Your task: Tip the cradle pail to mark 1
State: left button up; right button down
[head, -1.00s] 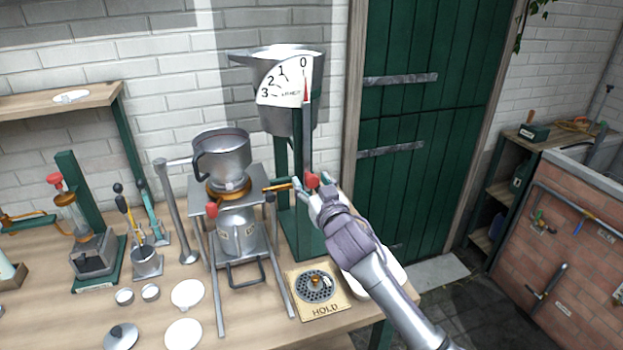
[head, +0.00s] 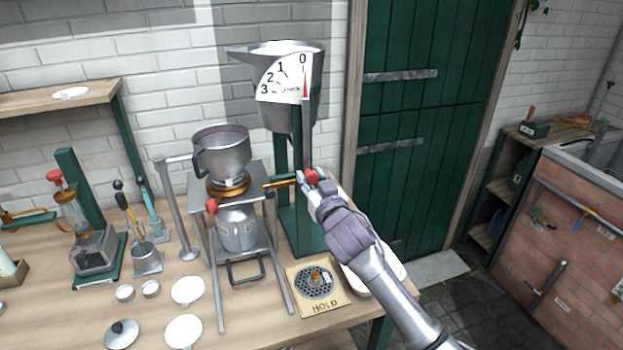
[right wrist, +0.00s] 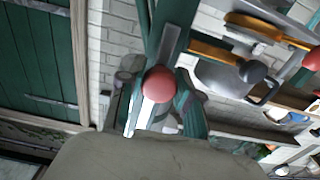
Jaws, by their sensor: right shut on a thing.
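The cradle pail (head: 289,117) is a grey metal vessel with a spout to the left, held upright in a green stand (head: 306,236). A white dial (head: 287,80) on it is marked 0 to 3, and the red pointer (head: 304,80) is at 0. A grey lever hangs below and ends in a red knob (head: 311,177). My right gripper (head: 308,181) is shut on the red knob. The knob also shows between the fingers in the right wrist view (right wrist: 158,84). My left gripper is not in view.
A metal pot (head: 222,152) sits on a stand left of the pail, above a can (head: 238,228). A HOLD plate (head: 318,289) lies in front of the green stand. Lids (head: 184,332) and small cups (head: 125,293) lie at the front left. A green door (head: 430,120) is behind on the right.

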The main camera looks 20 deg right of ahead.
jog(key=d+r+n+p, duration=0.2)
jog(key=d+n+p, duration=0.2)
jog(key=d, duration=0.4)
jog(key=shift+w+d+r+n, duration=0.15)
jog(key=shift+r+n, duration=0.05)
jog(key=shift+n, duration=0.7)
